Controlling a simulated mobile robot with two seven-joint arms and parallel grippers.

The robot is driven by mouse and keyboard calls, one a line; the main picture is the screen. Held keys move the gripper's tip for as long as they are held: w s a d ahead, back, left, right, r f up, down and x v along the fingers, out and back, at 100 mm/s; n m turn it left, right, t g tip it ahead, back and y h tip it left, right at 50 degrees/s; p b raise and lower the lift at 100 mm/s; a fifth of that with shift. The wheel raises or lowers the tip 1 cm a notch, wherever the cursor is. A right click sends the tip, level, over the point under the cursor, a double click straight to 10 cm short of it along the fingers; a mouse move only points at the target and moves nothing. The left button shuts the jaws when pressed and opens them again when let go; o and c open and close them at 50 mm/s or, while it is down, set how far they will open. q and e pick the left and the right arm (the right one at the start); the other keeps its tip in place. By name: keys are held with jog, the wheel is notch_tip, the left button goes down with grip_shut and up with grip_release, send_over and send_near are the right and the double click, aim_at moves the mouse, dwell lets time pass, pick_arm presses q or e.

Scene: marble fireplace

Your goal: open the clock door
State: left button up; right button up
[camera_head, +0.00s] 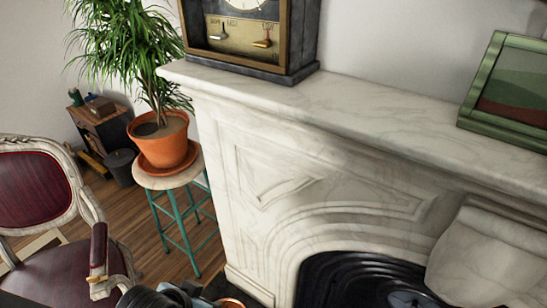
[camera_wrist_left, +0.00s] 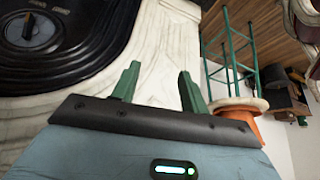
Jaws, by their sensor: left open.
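The clock (camera_head: 300,40) is a dark case with a brass-coloured frame around its front, standing on the left part of the marble mantel. Its top is cut off by the picture edge. The lower dial and two small levers show inside the frame; the door looks closed against the case, though I see no handle clearly. My left gripper (camera_wrist_left: 158,78) is open and empty in the left wrist view, its two green fingers apart in front of the fireplace surround. The clock is not in that view. My right gripper is not in view.
The marble mantel (camera_head: 350,115) carries a green-framed picture (camera_head: 500,95) at right. A potted plant (camera_head: 160,140) stands on a teal-legged stool (camera_head: 180,180) left of the fireplace. A red chair (camera_head: 40,190) is at the left. Floor shows between chair and stool.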

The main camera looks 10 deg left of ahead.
pick_arm(q)
jog(key=w+d+r+m+t+h, duration=0.1)
jog(key=w+d+r+t, duration=0.15)
jog(key=w+r, duration=0.85)
jog(key=w+d+r+m+t+h, duration=0.1)
jog(key=w+r+t, duration=0.3)
jog(key=w+r, duration=0.75)
jog(key=s+d+r+m+t+h, duration=0.1)
jog(key=d+r+m+t+h, duration=0.1)
jog(key=r, duration=1.4)
jog(key=s+d+r+m+t+h, duration=0.1)
jog(key=s+r+m+t, duration=0.1)
jog(key=r, duration=1.3)
jog(key=x, duration=0.8)
jog(key=shift+r, duration=0.3)
grip_shut()
